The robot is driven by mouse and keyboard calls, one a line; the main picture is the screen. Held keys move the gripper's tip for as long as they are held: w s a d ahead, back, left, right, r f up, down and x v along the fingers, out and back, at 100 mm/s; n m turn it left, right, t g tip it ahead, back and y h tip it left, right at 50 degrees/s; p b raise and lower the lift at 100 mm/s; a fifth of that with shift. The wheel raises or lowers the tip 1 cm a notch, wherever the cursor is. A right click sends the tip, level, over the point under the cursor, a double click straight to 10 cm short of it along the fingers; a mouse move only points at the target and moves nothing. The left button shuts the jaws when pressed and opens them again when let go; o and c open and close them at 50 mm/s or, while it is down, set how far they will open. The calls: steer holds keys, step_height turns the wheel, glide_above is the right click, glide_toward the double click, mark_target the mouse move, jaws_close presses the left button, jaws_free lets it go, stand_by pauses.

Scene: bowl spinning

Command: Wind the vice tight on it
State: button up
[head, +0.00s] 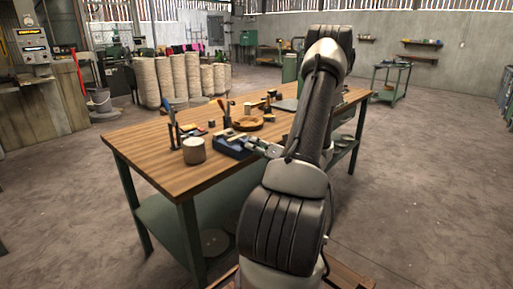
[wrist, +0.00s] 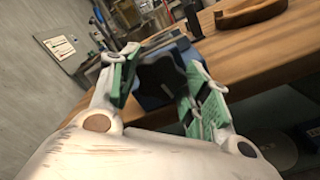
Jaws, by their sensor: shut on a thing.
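The blue vice (head: 232,148) sits at the front edge of the wooden workbench (head: 150,150). It also shows in the wrist view (wrist: 182,57), beyond my fingers. A small light-brown piece (head: 237,136) shows at the top of the vice; I cannot tell how firmly the jaws hold it. My gripper (head: 270,149) is at the vice's front side. In the wrist view my gripper's green-padded fingers (wrist: 161,85) are on either side of the dark vice handle (wrist: 160,76) and shut on it. The exact contact is hard to see.
Upright tools and small items stand nearby.

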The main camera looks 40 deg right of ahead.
steer(key=shift+f+m, duration=0.15)
steer(key=shift+m, duration=4.75)
steer(key=o, duration=1)
steer(key=shift+s, duration=0.1)
steer(key=s, duration=1.2)
steer(key=shift+d, duration=0.45)
